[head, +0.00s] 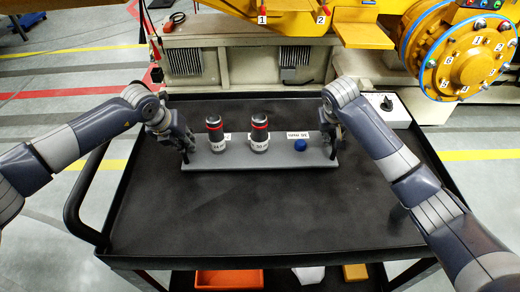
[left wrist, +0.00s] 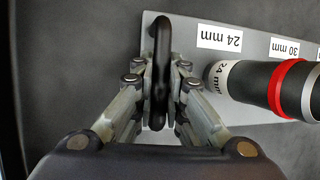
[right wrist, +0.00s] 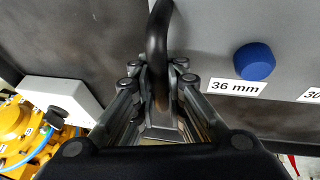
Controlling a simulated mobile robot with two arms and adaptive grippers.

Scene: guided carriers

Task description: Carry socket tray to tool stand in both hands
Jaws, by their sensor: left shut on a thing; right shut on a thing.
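The grey socket tray (head: 230,161) lies across the black cart top in the head view. Two dark sockets with red bands stand on it, a 24 mm socket (head: 214,134) and a second socket (head: 259,134). A blue peg (head: 300,145) by the 36 mm label (right wrist: 236,87) has no socket on it. My left gripper (head: 187,150) is shut on the tray's black left handle (left wrist: 161,60). My right gripper (head: 334,143) is shut on the black right handle (right wrist: 157,50). Whether the tray touches the cart is hard to tell. I cannot identify the tool stand.
The black cart (head: 260,215) has bare top in front of the tray. A white box with a black knob (head: 390,110) sits at its back right corner. Yellow machinery (head: 460,60) stands behind. An orange bin (head: 228,279) shows on the lower shelf.

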